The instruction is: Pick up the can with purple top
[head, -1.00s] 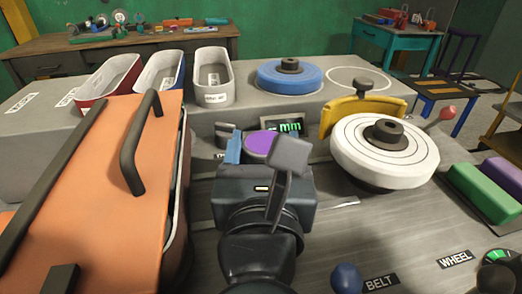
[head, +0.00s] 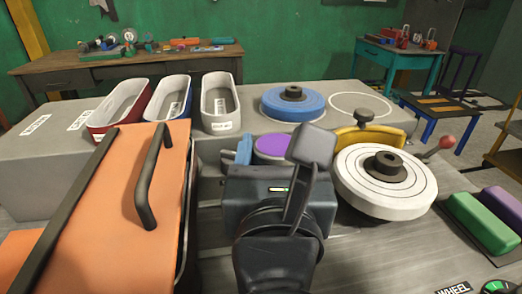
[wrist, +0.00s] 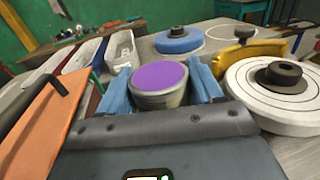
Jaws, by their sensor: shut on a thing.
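The can with the purple top (wrist: 160,84) stands upright between the two blue fingers of my gripper (wrist: 162,95) in the wrist view. The fingers are shut on its sides. In the head view the can's purple top (head: 271,147) shows just beyond my wrist. One blue finger of my gripper (head: 258,150) shows to its left. My wrist and arm hide the can's lower part and the right finger, so I cannot tell whether the can touches the surface below.
An orange lid with a dark handle (head: 140,200) lies close on the left. A white wheel (head: 385,181) with a yellow guard (head: 360,137) stands close on the right. Behind are three bins (head: 217,100) and a blue disc (head: 292,103). Green and purple blocks (head: 481,223) lie at far right.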

